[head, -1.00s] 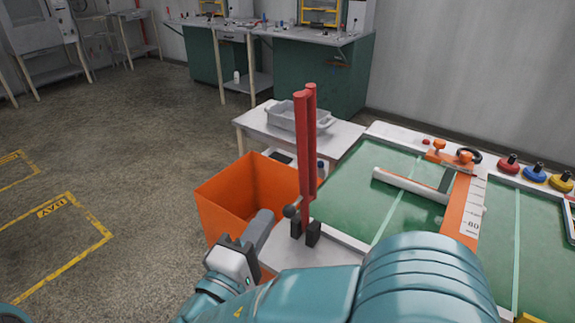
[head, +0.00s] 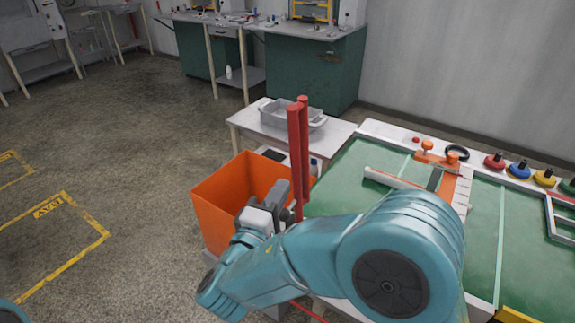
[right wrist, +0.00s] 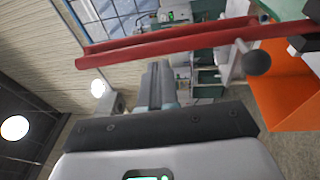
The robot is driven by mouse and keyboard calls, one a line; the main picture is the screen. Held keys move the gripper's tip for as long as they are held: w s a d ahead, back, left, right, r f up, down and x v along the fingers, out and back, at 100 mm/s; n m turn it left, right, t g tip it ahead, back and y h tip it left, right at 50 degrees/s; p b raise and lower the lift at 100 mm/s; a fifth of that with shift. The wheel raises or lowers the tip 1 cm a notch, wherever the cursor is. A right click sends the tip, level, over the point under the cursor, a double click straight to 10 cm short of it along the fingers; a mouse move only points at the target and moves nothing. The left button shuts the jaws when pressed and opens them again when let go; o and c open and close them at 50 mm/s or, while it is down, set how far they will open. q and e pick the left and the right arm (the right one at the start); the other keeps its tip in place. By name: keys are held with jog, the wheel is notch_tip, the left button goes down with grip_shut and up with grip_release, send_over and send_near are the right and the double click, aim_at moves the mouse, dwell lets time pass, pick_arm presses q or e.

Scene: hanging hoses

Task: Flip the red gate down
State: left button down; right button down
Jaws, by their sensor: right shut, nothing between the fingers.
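The red gate (head: 294,150) stands upright at the left edge of the green-topped table, as two long red bars side by side. It also shows in the right wrist view (right wrist: 170,43), lying across the upper part of the picture. A dark round knob (right wrist: 257,63) sits near the gate's base there. My right gripper (head: 283,188) is shut and empty, close to the lower left of the gate; I cannot tell whether it touches. Its fingers (right wrist: 160,78) point toward the bars in the right wrist view. My arm hides the gate's base in the head view. My left gripper is not in view.
An orange bin (head: 222,205) stands just left of the gate. Behind it is a small white table (head: 335,133) with a grey tray (head: 290,115). The green table (head: 482,240) to the right carries an orange fixture and coloured knobs. Open floor lies at the left.

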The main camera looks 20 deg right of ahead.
aim_at(294, 167)
jog(key=p+x, duration=0.2)
jog(key=x, duration=0.2)
jog(key=shift+w+d, duration=0.1)
jog(key=shift+w, duration=0.1)
jog(key=shift+w+d, duration=0.1)
jog(key=shift+d, duration=0.05)
